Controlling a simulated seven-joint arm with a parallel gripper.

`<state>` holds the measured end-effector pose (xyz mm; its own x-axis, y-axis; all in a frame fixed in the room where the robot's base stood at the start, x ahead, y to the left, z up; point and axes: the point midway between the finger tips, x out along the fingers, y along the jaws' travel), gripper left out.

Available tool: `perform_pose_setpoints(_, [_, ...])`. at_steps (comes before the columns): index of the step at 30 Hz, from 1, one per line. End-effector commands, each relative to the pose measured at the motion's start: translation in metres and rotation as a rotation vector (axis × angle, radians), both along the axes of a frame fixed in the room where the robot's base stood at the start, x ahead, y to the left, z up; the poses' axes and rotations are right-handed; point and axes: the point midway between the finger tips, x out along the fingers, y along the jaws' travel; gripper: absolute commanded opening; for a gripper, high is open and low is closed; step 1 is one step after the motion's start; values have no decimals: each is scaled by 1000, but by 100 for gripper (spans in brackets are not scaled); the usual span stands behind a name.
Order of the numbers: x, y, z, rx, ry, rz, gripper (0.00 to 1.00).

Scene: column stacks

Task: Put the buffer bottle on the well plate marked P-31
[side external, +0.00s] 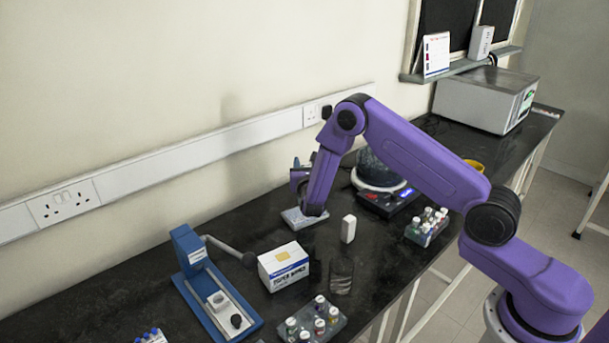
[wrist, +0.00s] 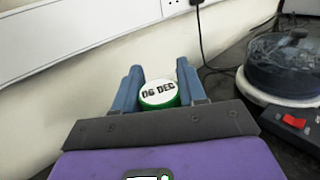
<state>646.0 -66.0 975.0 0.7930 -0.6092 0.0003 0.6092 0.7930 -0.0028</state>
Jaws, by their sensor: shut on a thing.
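My gripper (wrist: 160,82) is shut on a bottle (wrist: 158,95) whose white cap, with a green rim, reads "06 DEC". The cap sits between the two blue-grey fingers. In the side external view my gripper (side external: 299,178) is over the back of the bench, partly behind my forearm, and the bottle is hidden there. A pale flat well plate (side external: 303,218) lies on the bench just below my gripper. Its marking cannot be read, and my arm covers part of it. I cannot tell whether the bottle touches the plate.
A white upright block (side external: 348,229) stands right of the plate. A round dark-lidded device (side external: 379,178) is behind it. A wipes box (side external: 284,266), a blue press stand (side external: 207,280), a clear beaker (side external: 341,276) and vial racks (side external: 312,322) (side external: 427,227) stand around on the black bench.

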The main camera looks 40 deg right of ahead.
Motion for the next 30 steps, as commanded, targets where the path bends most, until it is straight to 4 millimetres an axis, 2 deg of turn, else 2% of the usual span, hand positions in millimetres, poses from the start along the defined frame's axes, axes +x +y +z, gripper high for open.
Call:
perform_pose_setpoints(9, [5,0,-32,0,-2,0,0])
perform_pose_setpoints(23, [5,0,-38,0,-2,0,0])
perform_pose_setpoints(24, [4,0,-39,0,0,0,50])
perform_pose_setpoints(25, [4,0,-39,1,-1,0,60])
perform_pose_setpoints(26, [4,0,-39,0,0,0,66])
perform_pose_setpoints(30, [4,0,-39,0,0,0,66])
